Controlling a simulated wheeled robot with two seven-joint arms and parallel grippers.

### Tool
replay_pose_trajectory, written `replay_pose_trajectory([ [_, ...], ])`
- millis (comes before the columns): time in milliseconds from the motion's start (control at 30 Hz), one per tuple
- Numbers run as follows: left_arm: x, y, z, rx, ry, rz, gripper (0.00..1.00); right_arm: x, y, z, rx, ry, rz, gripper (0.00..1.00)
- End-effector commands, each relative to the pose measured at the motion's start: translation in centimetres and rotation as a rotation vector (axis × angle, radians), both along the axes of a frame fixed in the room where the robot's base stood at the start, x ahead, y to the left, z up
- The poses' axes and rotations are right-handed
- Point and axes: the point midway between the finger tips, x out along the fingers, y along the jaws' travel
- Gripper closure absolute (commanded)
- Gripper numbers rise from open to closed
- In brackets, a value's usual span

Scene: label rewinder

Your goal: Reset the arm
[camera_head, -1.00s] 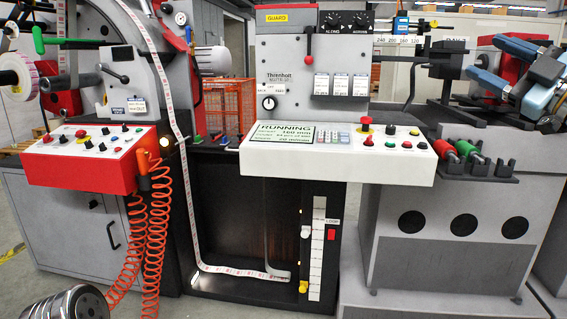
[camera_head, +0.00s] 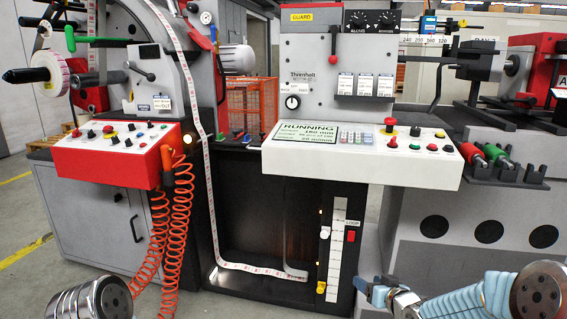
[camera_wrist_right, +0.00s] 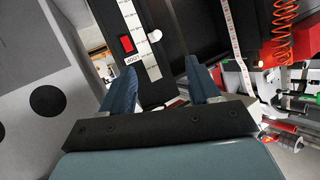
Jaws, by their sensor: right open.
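My right arm with pale blue links reaches in at the lower right of the head view. Its gripper (camera_head: 368,290) is low in front of the machine, pointing left and touching nothing that I can see. In the right wrist view the two blue fingers of this gripper (camera_wrist_right: 158,78) are apart, with nothing held between them. Part of my left arm, a ribbed metal joint, shows at the bottom left of the head view. The left gripper is out of view.
The label rewinder has a white control panel (camera_head: 360,160), a red control box (camera_head: 110,155) and orange coiled cables (camera_head: 160,235). Red and green handled tools (camera_head: 485,155) sit at the right. The loop scale (camera_head: 335,245) is near my right gripper. Floor at left is clear.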

Motion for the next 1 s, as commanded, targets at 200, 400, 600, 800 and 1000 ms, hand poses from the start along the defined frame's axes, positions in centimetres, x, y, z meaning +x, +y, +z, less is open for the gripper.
replay_pose_trajectory([
  [200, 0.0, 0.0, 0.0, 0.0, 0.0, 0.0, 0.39, -8.7, 5.8, -13.5, 0.073, 0.389, -0.007, 0.39],
  [400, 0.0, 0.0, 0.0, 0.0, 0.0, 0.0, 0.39, -20.3, 10.3, -22.0, 0.1, 0.755, -0.004, 0.39],
  [600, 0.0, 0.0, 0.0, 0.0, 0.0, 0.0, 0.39, -30.3, 12.8, -25.6, 0.099, 1.033, 0.008, 0.39],
  [800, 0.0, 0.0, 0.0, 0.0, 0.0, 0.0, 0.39, -34.1, 13.5, -26.2, 0.093, 1.135, 0.012, 0.39],
  [1000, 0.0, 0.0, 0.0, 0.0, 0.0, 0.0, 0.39, -34.2, 13.5, -26.2, 0.094, 1.138, 0.011, 0.39],
])
